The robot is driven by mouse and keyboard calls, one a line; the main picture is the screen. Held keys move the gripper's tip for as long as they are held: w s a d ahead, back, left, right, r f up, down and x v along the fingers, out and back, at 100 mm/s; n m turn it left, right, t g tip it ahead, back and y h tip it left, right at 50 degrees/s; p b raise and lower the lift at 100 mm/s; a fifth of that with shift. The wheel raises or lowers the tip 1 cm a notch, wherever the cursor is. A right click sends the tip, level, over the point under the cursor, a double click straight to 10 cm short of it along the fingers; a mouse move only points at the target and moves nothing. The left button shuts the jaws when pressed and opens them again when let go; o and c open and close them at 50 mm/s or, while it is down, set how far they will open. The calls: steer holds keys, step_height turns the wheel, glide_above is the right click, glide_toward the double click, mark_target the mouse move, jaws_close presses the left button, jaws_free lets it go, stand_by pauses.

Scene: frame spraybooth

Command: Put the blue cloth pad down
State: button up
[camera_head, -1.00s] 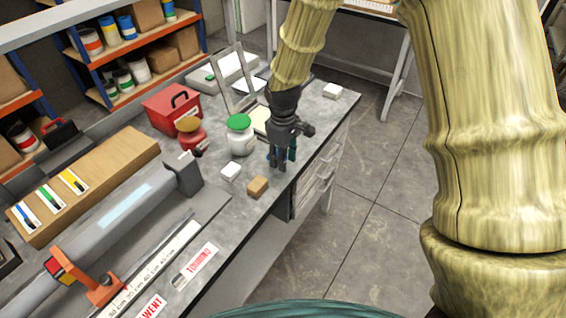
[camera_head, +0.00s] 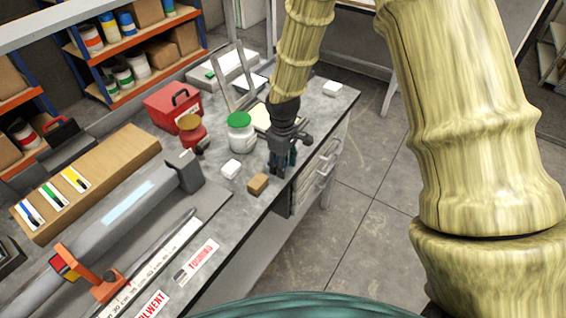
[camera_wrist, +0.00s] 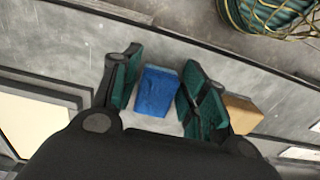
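The blue cloth pad (camera_wrist: 157,91) lies between the two fingers of my gripper (camera_wrist: 166,88) in the wrist view. Narrow strips of grey show between the pad and the teal-faced fingers, so the fingers stand apart around it. My gripper (camera_head: 282,165) points down at the right edge of the grey workbench (camera_head: 232,205) in the head view, with its tips close to the bench top. The pad is not clearly visible in the head view, and its contact with the bench is hard to tell.
Near my gripper are a brown block (camera_head: 258,184), a white block (camera_head: 231,169), a white jar with green lid (camera_head: 240,133) and a red jar (camera_head: 192,134). A red toolbox (camera_head: 172,106) stands behind. The bench's right edge and drawers are close by.

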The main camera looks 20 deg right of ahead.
steer(key=shift+o, duration=0.4)
steer(key=shift+r, duration=0.1)
step_height(320, 180, up, 12)
steer(key=b, duration=0.3)
stand_by(0.3)
